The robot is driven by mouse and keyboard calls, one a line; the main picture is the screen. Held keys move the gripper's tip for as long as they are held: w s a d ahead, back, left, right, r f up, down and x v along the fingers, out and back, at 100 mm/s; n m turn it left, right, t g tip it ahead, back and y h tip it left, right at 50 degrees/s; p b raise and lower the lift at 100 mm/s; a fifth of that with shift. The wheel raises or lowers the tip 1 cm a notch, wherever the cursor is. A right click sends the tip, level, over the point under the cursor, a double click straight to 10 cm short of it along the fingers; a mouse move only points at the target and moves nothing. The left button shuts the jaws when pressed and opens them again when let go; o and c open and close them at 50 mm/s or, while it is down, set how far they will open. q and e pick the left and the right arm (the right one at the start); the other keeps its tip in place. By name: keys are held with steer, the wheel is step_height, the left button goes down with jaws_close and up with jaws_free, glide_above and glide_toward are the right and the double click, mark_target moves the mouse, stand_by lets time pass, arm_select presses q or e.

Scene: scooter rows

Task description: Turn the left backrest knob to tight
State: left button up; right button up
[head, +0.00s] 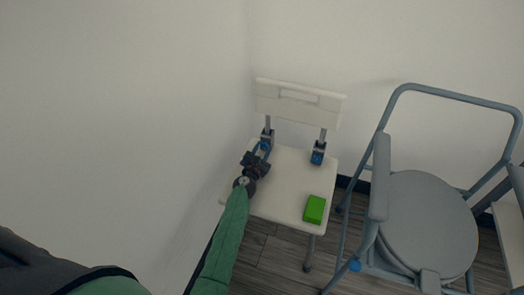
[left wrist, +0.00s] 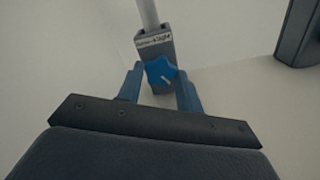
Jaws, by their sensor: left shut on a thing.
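The white chair has a seat (head: 290,180) and a backrest (head: 299,102) held up by two posts with dark clamps. The left backrest knob (left wrist: 160,71) is blue and star-shaped with a white mark, on the dark clamp below a small label (left wrist: 155,40). The knob also shows in the head view (head: 265,146), at my gripper's tips. My left gripper (left wrist: 160,85) has its two blue fingers on either side of the knob, shut on it. The right backrest knob (head: 317,158) is blue and free. My right gripper is not in view.
A green block (head: 314,209) lies on the seat's front right. The white wall (head: 130,90) is close on the left.

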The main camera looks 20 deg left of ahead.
arm_select(q)
steer(key=o, duration=1)
steer(key=shift+s, duration=0.6)
steer(key=s, duration=0.5)
steer(key=shift+s+a, duration=0.1)
steer(key=shift+s, duration=0.7)
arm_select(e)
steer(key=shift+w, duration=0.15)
